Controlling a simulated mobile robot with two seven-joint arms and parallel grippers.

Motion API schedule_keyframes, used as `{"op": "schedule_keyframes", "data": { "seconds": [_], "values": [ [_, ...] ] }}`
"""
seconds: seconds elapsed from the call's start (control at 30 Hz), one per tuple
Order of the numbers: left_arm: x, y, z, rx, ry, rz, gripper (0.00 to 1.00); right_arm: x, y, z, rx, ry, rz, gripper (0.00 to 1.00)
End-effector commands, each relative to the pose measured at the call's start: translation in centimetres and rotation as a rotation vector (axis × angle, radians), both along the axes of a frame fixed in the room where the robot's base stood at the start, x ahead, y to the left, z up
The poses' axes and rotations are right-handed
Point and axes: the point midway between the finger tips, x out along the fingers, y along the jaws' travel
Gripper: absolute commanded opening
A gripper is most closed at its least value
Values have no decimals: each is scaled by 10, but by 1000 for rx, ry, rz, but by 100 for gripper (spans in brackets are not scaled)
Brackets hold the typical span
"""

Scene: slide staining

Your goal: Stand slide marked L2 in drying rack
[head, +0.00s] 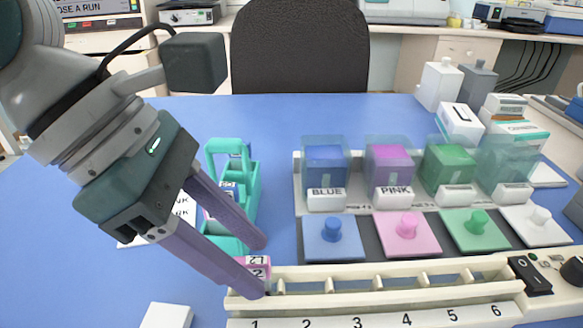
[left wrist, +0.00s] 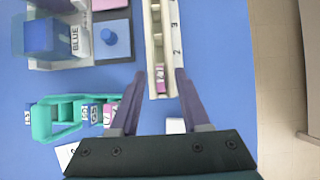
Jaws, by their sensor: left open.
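The slide with a pink label (head: 254,268) stands in the left end of the cream drying rack (head: 400,285), by number 1. Its label reads in part as a 2. It also shows as a pink strip in the rack in the left wrist view (left wrist: 160,76). My left gripper (head: 262,270) is open, with one finger on each side of the rack's end and the slide between them, apart from both fingers in the left wrist view (left wrist: 160,72). The rack's other slots look empty. My right gripper is not in view.
A teal slide carrier (head: 252,190) with labelled slides stands behind the left fingers. Staining jars, including a blue one (head: 326,165), stand in a tray behind the rack, with coloured lids (head: 333,238) before them. A white block (head: 166,316) lies at the front left.

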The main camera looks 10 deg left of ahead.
Motion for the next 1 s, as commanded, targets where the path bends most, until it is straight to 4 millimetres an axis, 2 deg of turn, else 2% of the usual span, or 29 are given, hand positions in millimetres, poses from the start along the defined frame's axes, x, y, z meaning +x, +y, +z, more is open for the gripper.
{"op": "schedule_keyframes", "data": {
  "seconds": [0.17, 0.5, 0.6, 0.77, 1.0],
  "values": [
    [-1, 6, 9, 1, -2, 0, 46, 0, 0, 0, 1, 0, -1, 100],
    [-11, 40, 65, 3, -3, 1, 46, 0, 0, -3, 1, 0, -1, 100],
    [-12, 46, 76, 2, -3, 1, 46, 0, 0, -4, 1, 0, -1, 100],
    [-14, 50, 84, 0, 0, 0, 46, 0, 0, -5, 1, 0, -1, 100],
    [-15, 50, 85, 0, 0, 0, 46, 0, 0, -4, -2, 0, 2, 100]
  ]
}}
